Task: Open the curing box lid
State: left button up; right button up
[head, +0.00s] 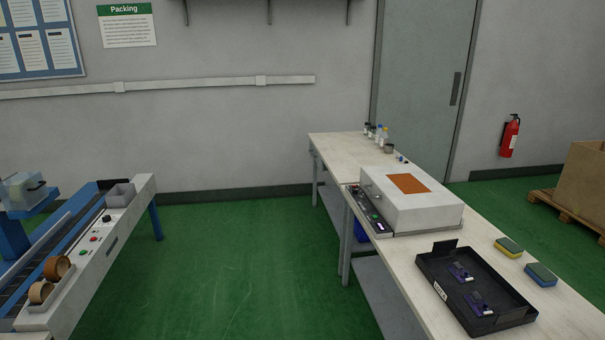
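The curing box (425,214) is a white box on the workbench at the right of the head view. Its white lid (432,197) has an orange-brown panel on top and appears closed. A small knob or handle shows on the box's left side, above a dark control strip (371,211) with small buttons. Neither of my grippers is in the head view.
A black tray (427,271) with purple parts and two sponges (508,247) sit on the bench (405,262) in front of the box. Small bottles (377,133) stand behind it. A conveyor (75,255) is at left. Green floor (235,265) between is clear.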

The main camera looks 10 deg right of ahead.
aim_at(426, 203)
jog(key=i+j+z, duration=0.1)
jog(key=i+z, duration=0.25)
jog(key=i+j+z, duration=0.2)
jog(key=i+z, duration=0.15)
jog(key=i+j+z, duration=0.3)
jog(key=i, duration=0.1)
